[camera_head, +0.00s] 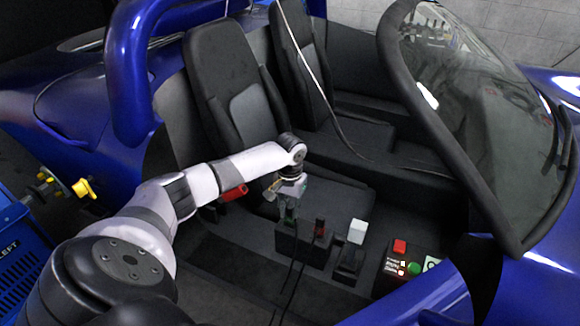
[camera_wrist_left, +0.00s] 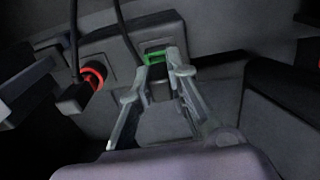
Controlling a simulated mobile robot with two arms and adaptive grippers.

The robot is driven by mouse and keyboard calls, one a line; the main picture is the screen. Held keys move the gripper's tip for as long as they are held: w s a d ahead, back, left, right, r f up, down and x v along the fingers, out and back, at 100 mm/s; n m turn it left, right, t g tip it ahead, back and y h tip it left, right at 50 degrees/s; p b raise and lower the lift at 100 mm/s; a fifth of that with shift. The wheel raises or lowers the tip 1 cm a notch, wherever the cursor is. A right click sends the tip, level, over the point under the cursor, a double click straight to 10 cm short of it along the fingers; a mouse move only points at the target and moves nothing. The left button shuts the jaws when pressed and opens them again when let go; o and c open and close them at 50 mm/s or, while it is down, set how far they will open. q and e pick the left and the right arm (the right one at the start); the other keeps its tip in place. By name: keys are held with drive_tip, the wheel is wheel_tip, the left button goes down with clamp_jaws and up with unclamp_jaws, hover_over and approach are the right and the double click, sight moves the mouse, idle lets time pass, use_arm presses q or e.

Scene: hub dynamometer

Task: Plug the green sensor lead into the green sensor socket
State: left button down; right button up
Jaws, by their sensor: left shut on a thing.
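My left gripper (camera_head: 290,208) is over the dark socket box (camera_head: 290,243) in the car's floor area, fingers pointing down. It is shut on the green sensor lead, whose dark plug body (camera_wrist_left: 158,88) shows between the fingers in the left wrist view. A green band, part of the green sensor socket or plug (camera_wrist_left: 153,58), shows just past the fingertips (camera_wrist_left: 155,72) at the box face. I cannot tell whether the plug is fully seated. A dark cable rises beside it. My right gripper is not in view.
A red-ringed socket with a dark plug (camera_wrist_left: 92,78) is beside the green one; its red plug (camera_head: 320,228) shows in the head view. Seats (camera_head: 235,90) rise behind.

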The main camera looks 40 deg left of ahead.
use_arm(q)
drive_tip(key=c, duration=1.5)
unclamp_jaws()
drive_tip(key=shift+o, duration=0.2)
drive_tip(key=shift+r, duration=0.1)
wheel_tip(320, 180, up, 12)
